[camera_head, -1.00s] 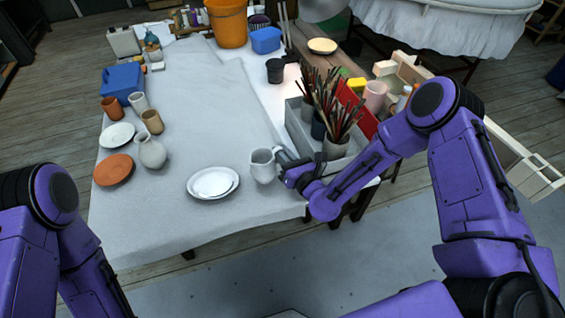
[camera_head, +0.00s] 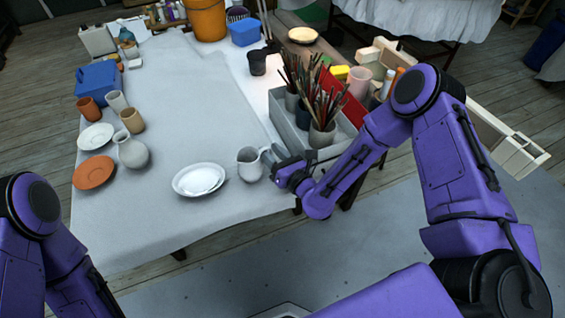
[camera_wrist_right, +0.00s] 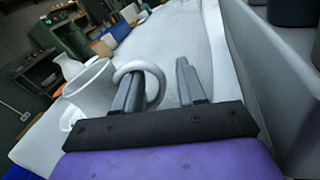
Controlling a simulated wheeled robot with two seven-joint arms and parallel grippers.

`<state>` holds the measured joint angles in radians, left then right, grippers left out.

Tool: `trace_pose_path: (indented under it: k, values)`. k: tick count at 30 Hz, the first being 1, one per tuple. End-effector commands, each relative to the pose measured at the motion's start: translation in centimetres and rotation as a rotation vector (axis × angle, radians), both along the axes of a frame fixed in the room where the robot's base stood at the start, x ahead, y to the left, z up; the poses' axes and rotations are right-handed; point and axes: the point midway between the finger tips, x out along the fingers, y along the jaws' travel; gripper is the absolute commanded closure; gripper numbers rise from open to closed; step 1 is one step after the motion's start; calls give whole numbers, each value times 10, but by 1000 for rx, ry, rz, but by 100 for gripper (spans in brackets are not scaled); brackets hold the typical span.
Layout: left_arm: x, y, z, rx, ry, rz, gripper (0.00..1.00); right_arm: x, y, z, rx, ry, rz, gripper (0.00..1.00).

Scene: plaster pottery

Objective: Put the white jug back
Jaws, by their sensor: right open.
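The white jug (camera_head: 249,166) stands upright on the cloth-covered table (camera_head: 180,235), near its front right part, right of the white plates (camera_head: 184,190). Its handle points right, toward my right gripper (camera_head: 276,158). In the right wrist view the jug (camera_wrist_right: 92,88) is at the left, and its looped handle is around or right beside the left finger; I cannot tell whether they touch.
A grey crate (camera_head: 290,137) with pots of brushes (camera_head: 322,134) stands just behind and right of the jug. A small white vase (camera_head: 132,154), cups and an orange plate (camera_head: 94,173) are at the left. The table's middle is clear.

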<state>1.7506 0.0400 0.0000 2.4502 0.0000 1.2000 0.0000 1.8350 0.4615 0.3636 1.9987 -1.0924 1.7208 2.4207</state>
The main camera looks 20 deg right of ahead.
Motion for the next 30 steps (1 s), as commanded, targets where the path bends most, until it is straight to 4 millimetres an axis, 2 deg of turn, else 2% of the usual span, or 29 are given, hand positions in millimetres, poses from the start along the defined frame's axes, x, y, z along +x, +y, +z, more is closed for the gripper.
trace_pose_path:
  k: [6,12,17,30]
  values:
    - [0,0,-17,0,0,0,57,-56,-17,-4,4,4,-2,59]
    - [0,0,-24,0,0,0,57,-90,-27,-2,2,2,-2,59]
    - [0,0,-24,0,0,0,57,-99,-29,0,2,1,0,59]
    - [0,0,-24,-1,1,0,57,-99,-29,0,1,1,-1,59]
